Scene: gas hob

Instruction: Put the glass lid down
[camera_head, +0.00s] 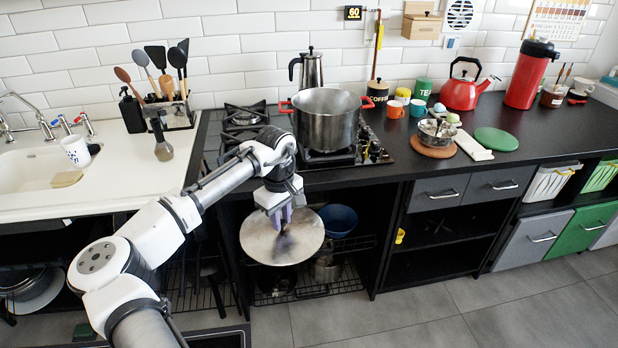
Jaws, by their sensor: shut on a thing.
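The glass lid (262,246) is a round, pale grey disc with a dark spot near its middle. It hangs in front of the open shelf below the hob, below the worktop's front edge. My gripper (284,218) is shut on it from above, with purple fingers at the lid's middle. The exact grip on the knob is too small to make out. A large steel pot (326,128) with red handles stands open on the gas hob (376,150), above and to the right of the lid.
A moka pot (308,70) stands behind the steel pot. A steel bowl (437,132) sits on a round wooden board (432,151), with a green round mat (495,139) to its right. The dark worktop (400,172) has a clear strip along its front. A blue bowl (339,218) is on the shelf.

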